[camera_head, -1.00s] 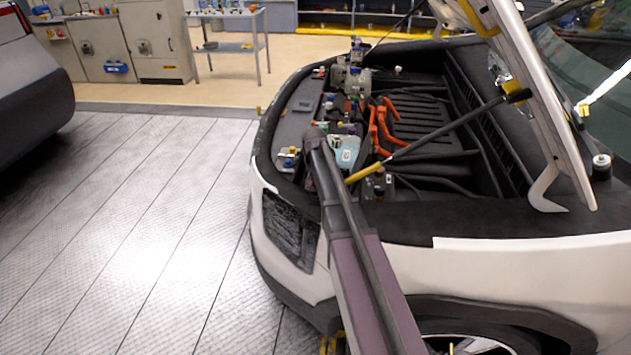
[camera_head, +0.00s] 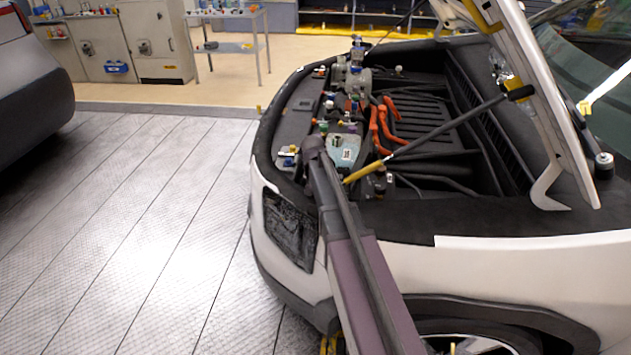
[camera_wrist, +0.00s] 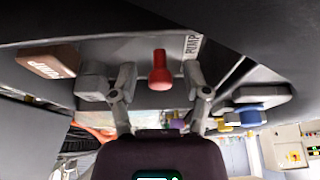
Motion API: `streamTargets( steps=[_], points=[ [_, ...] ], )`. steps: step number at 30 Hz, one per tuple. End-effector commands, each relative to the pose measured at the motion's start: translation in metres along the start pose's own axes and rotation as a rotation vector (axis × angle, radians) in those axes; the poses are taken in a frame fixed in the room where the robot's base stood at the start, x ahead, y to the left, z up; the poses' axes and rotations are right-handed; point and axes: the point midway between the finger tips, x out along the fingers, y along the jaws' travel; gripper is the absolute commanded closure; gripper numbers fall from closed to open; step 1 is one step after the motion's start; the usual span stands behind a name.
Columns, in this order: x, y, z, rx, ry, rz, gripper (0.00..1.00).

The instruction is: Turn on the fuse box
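In the wrist view my gripper (camera_wrist: 150,80) is open, with its two grey fingers apart. A red knob-like lever (camera_wrist: 160,70) stands between the fingers, with visible gaps on both sides. It sits by a grey panel (camera_wrist: 130,52) bearing a white "PUMP" label (camera_wrist: 192,45). I cannot tell whether this panel is the fuse box. In the head view my arm reaches over the front of the open engine bay (camera_head: 430,120), and my gripper is hidden there.
A brown block (camera_wrist: 47,63) with lettering lies left of the fingers. Blue and yellow parts (camera_wrist: 245,115) are at the right. A yellow-ended prop rod (camera_head: 430,137) crosses the bay under the raised hood (camera_head: 530,80). Grey cabinets (camera_head: 150,42) stand at the back left.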

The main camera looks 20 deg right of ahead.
Motion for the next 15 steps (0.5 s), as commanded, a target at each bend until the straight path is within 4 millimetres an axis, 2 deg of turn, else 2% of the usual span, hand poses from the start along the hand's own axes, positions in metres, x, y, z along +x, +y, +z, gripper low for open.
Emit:
streamTargets(
  steps=[15],
  points=[
    [0.0007,-0.0006,-0.0038,0.002,-0.050,0.000,0.39]
  ],
)
